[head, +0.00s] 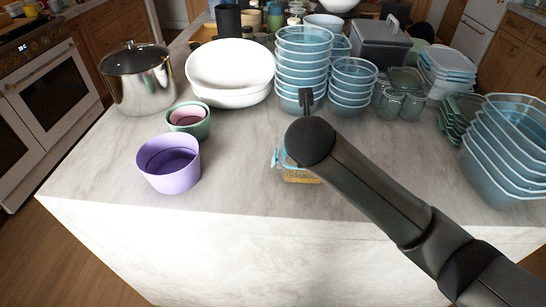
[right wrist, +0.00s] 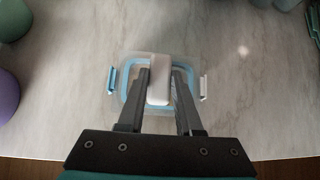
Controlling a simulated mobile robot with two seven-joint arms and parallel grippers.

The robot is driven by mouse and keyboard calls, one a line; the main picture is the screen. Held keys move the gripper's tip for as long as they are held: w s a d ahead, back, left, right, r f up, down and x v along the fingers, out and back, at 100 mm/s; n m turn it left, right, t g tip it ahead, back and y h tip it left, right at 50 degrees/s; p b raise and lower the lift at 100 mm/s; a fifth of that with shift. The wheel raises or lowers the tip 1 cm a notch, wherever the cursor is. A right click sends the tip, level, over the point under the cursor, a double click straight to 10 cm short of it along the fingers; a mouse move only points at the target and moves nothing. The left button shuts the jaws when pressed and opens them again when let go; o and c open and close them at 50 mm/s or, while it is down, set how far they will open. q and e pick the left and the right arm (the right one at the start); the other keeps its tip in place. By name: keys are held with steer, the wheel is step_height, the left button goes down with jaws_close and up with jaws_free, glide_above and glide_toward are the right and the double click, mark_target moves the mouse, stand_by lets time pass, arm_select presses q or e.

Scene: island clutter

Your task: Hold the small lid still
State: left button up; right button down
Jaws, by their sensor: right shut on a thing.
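A small clear container with a blue rim, side clips and yellowish contents (head: 302,178) stands near the island's front edge, partly behind my right arm. In the right wrist view, its clear lid with a blue seal (right wrist: 125,90) shows from above, with a clip out at each side. My right gripper (right wrist: 160,78) is over the middle of it, with its fingers shut on a pale rounded block (right wrist: 159,82). I cannot tell whether this block is part of the lid. In the head view my right fingers are hidden by the arm. My left gripper is not in view.
A purple bowl (head: 168,170), a green cup (head: 189,126), a steel pot (head: 138,82) and white bowls (head: 230,75) stand to the left. Stacked blue containers (head: 302,72) stand behind, and more (head: 505,150) at the right. The front-left marble is clear.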

steer(key=shift+f, duration=0.2)
steer(key=c, duration=0.5)
jaws_free()
steer(key=shift+r, duration=0.15)
steer(key=v, duration=1.2)
